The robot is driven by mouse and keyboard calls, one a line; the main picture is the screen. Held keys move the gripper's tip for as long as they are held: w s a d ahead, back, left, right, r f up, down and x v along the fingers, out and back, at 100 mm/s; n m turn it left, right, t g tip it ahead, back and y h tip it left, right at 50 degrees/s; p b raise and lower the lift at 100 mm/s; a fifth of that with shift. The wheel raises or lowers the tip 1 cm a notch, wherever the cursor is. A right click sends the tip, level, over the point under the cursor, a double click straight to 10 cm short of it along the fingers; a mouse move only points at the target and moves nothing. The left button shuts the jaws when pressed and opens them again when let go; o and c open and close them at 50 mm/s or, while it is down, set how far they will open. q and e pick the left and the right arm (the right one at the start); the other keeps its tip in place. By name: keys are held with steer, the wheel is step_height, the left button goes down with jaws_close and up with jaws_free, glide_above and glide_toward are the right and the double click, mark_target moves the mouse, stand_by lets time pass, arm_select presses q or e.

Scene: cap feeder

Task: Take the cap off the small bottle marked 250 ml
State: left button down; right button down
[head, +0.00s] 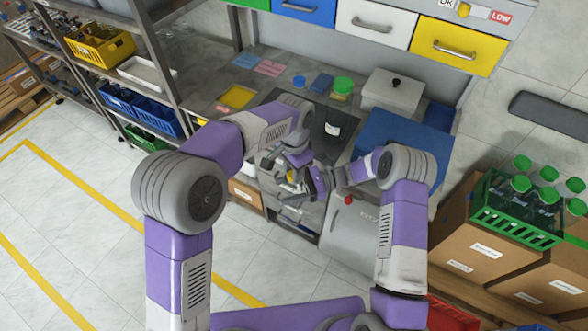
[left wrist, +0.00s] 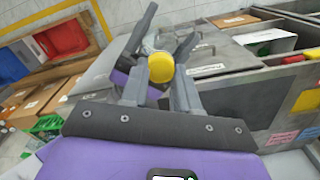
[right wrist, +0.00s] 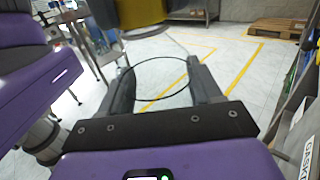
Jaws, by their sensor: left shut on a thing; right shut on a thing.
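A yellow cap (left wrist: 161,68) sits between the fingertips of my left gripper (left wrist: 160,80) in the left wrist view, and the gripper is shut on it. In the head view, both grippers meet above the front of the bench, my left gripper (head: 296,158) coming from above and my right gripper (head: 322,180) from the right. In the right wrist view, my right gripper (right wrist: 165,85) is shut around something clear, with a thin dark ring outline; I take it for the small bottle. Its 250 ml mark is not readable. Whether cap and bottle are joined is hidden.
A labelled container (head: 333,128) stands on the dark mat behind my grippers. A green-lidded jar (head: 343,86), a pale box (head: 393,92) and a blue box (head: 402,138) are on the bench. A green crate (head: 513,226) of green-capped bottles is at the right.

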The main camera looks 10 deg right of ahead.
arm_select(q)
steer(key=n, duration=0.4)
steer(key=shift+w+r, duration=0.15)
steer(key=shift+w, duration=0.05)
steer(key=n, duration=0.4)
steer(key=shift+n, duration=0.3)
steer(key=n, duration=0.6)
steer(key=shift+a+n, duration=0.25)
steer(key=shift+n, duration=0.15)
steer(key=shift+r, duration=0.15)
steer(key=shift+s+r, duration=0.15)
steer(key=shift+r, duration=0.75)
